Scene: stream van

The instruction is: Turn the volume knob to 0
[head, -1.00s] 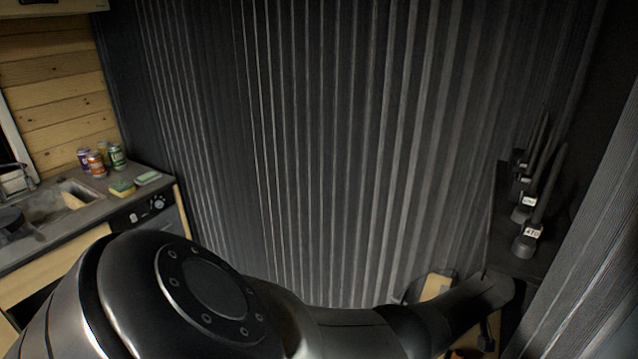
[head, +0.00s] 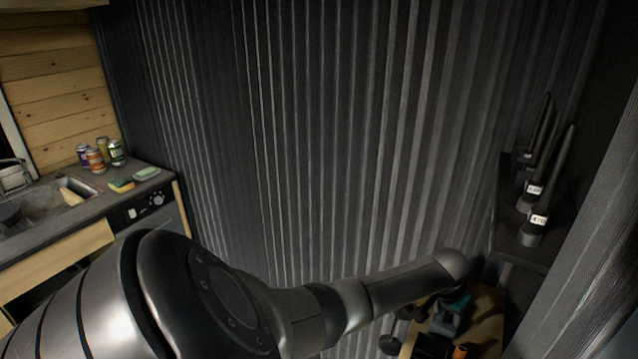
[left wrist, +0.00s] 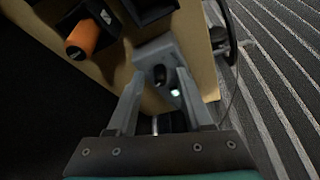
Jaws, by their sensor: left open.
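My left gripper (head: 443,322) is low at the right in the head view, over a light wooden surface. In the left wrist view the same gripper (left wrist: 161,75) is open. My right gripper is not in view.
An orange cylinder (left wrist: 83,37) with a black holder stands beside the grey device; the orange shows in the head view (head: 459,351). Black antennas (head: 537,222) stand at the right. Cans (head: 96,160) stand on the left counter. A corrugated dark wall is behind.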

